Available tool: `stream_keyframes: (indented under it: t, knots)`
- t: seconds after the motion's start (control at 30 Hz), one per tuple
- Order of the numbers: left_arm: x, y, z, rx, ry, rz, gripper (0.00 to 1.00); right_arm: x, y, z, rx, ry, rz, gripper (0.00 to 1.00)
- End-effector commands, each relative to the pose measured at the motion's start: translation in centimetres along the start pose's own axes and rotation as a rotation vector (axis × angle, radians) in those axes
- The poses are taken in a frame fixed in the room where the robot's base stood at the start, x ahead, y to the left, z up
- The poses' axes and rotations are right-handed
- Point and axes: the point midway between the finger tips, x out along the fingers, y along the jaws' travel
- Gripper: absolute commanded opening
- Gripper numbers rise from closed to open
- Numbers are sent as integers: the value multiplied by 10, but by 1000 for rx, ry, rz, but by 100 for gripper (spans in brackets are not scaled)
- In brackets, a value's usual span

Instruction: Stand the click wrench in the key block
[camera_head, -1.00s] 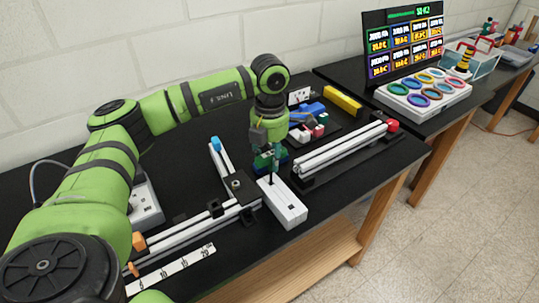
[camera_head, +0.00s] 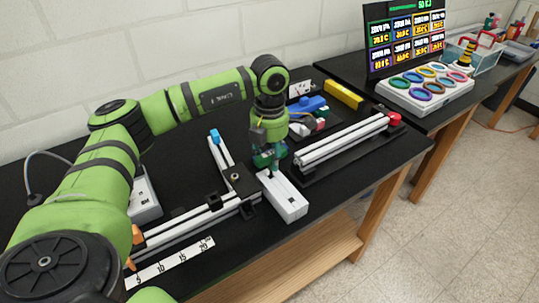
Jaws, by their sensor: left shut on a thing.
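The white key block (camera_head: 284,200) lies near the front edge of the black table, with small dark marks on its top. My left gripper (camera_head: 270,158) points down over the block's far end. It is shut on the click wrench (camera_head: 273,172), a thin dark tool held roughly upright. The wrench's lower end is at the far end of the block's top; I cannot tell whether it is inside a hole. The fingers hide most of the wrench. My right gripper is out of view.
An extrusion frame (camera_head: 191,229) lies left of the block, with a white ruler (camera_head: 170,264) in front. A fixture with a rail and red knob (camera_head: 393,119) stands to the right. Behind the gripper are a blue tool (camera_head: 310,105) and a yellow bar (camera_head: 343,95).

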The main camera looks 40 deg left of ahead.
Motion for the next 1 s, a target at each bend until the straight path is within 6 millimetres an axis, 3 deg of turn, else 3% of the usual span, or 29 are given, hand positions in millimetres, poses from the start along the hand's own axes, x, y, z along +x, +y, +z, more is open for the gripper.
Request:
stream_keyframes:
  t: [0.07,0.1,0.17,0.57,0.73,1.0]
  knots:
    - [0,0,0,0,-1,0,0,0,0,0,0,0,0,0]
    - [0,0,0,0,-1,0,40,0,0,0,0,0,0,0]
    - [-1,0,0,0,-1,0,64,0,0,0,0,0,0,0]
    - [-4,0,0,0,-1,0,64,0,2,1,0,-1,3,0]
    - [-28,0,1,1,-5,2,64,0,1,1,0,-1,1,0]
    - [-86,0,1,1,-5,0,64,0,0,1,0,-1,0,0]
